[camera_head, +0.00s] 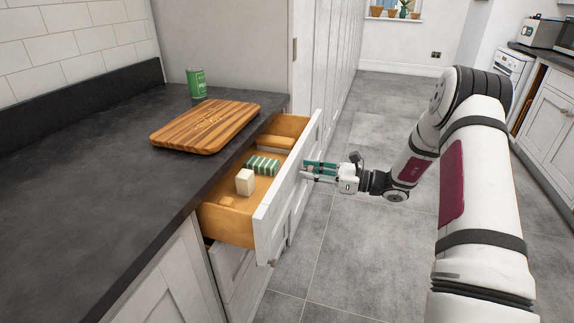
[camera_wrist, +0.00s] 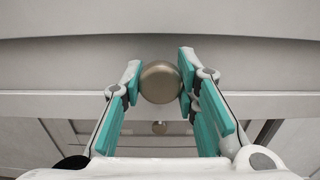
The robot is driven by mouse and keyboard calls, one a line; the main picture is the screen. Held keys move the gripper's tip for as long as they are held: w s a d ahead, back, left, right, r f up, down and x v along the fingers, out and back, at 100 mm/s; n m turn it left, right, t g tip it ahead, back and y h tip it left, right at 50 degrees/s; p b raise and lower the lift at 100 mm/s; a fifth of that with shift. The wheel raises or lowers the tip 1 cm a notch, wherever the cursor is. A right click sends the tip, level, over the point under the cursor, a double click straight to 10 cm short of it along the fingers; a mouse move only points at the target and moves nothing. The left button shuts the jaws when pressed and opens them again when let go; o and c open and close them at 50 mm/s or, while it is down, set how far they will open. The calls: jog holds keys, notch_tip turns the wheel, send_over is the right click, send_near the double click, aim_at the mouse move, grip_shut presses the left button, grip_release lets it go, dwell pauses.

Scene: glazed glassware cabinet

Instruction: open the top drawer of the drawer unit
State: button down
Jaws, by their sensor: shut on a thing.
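The top drawer (camera_head: 262,222) of the white drawer unit (camera_head: 235,272) stands pulled out from under the dark worktop, and its wooden inside shows. My gripper (camera_head: 308,171) is at the outer face of the drawer front. In the wrist view my gripper (camera_wrist: 160,84) has its teal fingers on either side of a round metal knob (camera_wrist: 160,82) on the drawer front, shut on it. The knob in my grip cannot be made out clearly in the head view.
Inside the drawer lie a green-and-white striped block (camera_head: 262,165), a cream block (camera_head: 245,182) and wooden pieces. The grey tiled floor (camera_head: 345,250) right of the drawer is clear.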

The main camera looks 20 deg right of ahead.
jog(key=v, duration=1.2)
jog(key=shift+s+d+p, duration=0.2)
jog(key=shift+d+p, duration=0.1)
jog(key=shift+p, duration=0.1)
jog(key=c, duration=1.2)
grip_release()
jog(key=v, duration=1.2)
